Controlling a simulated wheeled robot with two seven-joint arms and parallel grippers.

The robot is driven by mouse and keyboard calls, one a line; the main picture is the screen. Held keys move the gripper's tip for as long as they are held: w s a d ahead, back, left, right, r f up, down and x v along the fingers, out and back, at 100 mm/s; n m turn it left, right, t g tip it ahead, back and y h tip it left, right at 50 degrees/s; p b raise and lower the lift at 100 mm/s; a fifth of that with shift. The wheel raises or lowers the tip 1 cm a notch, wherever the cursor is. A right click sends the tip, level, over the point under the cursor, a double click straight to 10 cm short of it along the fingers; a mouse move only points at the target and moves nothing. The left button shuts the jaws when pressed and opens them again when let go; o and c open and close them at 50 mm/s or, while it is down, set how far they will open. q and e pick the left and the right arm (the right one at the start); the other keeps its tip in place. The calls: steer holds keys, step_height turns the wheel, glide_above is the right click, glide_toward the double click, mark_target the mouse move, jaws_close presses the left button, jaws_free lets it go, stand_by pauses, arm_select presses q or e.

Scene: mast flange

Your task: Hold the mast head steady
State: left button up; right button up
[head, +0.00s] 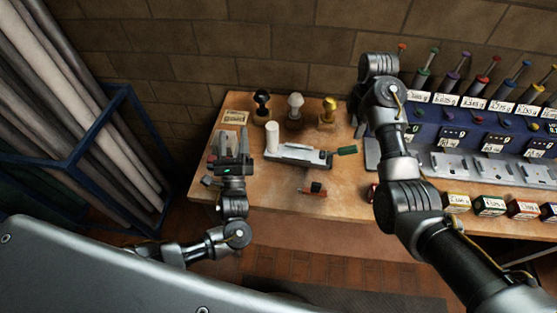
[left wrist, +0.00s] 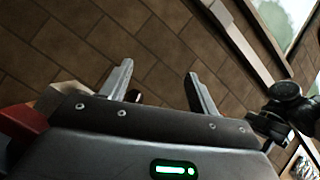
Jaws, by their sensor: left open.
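I cannot tell for sure which part is the mast head. A white upright cylinder (head: 272,138) stands at the left end of a flat grey metal fixture (head: 302,155) on the bench. My left gripper (head: 236,138) is at the bench's left side, left of the cylinder and apart from it. In the left wrist view my left gripper (left wrist: 158,72) has its two fingers wide apart, with brick wall behind and nothing held between them. My right arm reaches up over the bench right of the fixture, but its gripper's fingers do not show.
Black, white and yellow knobbed tools (head: 295,108) stand behind the fixture on the wooden bench (head: 265,190). A green piece (head: 347,150) and a red-black piece (head: 313,189) lie near it. A blue tool rack (head: 470,135) fills the right. A blue frame with long rolls (head: 75,140) stands left.

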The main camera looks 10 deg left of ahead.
mark_target(272, 135)
arm_select(q)
steer(key=d+f+m+g, duration=0.1)
steer(key=d+f+g, duration=0.1)
steer(key=d+f, duration=0.1)
steer(key=w+d+f+m+g, duration=0.1)
steer(key=d+f+m+g, duration=0.1)
steer(key=d, duration=0.3)
steer(key=w+d+f+m+g+y, duration=0.1)
steer(key=d+f+g, duration=0.2)
steer(key=d+f, duration=0.1)
steer(key=shift+w+d+f, duration=0.2)
steer(key=shift+d+m, duration=0.15)
steer(key=shift+m, duration=0.15)
steer(key=shift+w+a+f, duration=0.1)
steer(key=shift+w+a, duration=0.05)
steer(key=shift+a, duration=0.05)
steer(key=x, duration=1)
steer(key=shift+w+a+f, duration=0.1)
steer(key=shift+w+a, duration=0.05)
